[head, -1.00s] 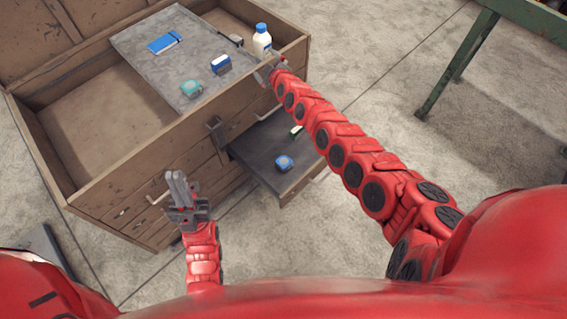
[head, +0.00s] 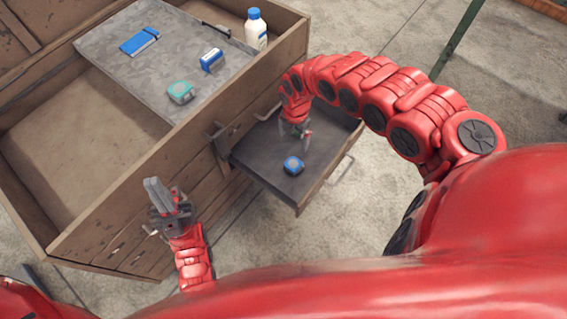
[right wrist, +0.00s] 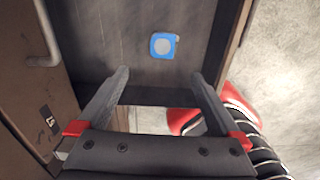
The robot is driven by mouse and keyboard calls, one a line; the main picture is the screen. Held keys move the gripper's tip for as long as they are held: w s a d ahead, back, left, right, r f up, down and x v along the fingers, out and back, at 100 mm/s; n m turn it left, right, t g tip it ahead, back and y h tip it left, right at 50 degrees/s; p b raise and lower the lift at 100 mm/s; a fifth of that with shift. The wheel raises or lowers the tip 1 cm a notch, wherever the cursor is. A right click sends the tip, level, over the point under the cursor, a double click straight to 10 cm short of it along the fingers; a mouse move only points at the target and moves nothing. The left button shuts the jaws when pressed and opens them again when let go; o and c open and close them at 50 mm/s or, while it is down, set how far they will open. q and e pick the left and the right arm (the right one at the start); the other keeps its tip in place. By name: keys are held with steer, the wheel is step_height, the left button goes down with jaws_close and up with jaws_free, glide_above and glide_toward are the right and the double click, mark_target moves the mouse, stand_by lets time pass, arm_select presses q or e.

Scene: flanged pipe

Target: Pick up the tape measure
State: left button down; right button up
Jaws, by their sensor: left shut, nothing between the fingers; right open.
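A blue tape measure (head: 293,165) with a grey face lies in the open dark drawer (head: 258,158). It also shows in the right wrist view (right wrist: 163,45), ahead of the open fingers and roughly centred between them. My right gripper (head: 297,131) is open and empty over the drawer, beyond the blue tape measure in the head view and apart from it. My left gripper (head: 154,184) is shut and empty in front of the chest, left of the drawer. A teal tape measure (head: 181,92) lies on the grey tray (head: 130,75) on the chest.
The tray also holds a blue-and-white box-like item (head: 211,60) and a blue flat item (head: 139,41). A white bottle (head: 256,30) with a blue cap stands at the chest's right end. The drawer has raised walls and a handle (head: 341,170). Bare floor lies to the right.

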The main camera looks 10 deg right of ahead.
step_height(320, 180, down, 12)
steer(key=b, duration=0.4)
steer(key=shift+s+r+b, duration=0.1)
steer(key=shift+r+b, duration=0.1)
steer(key=shift+b, duration=0.2)
steer(key=f+b, duration=0.1)
steer(key=f, duration=0.5)
steer(key=shift+s+d+b, duration=0.15)
steer(key=shift+s+b, duration=0.05)
steer(key=shift+b, duration=0.2)
steer(key=shift+c, duration=0.3)
steer(key=c, duration=1.4)
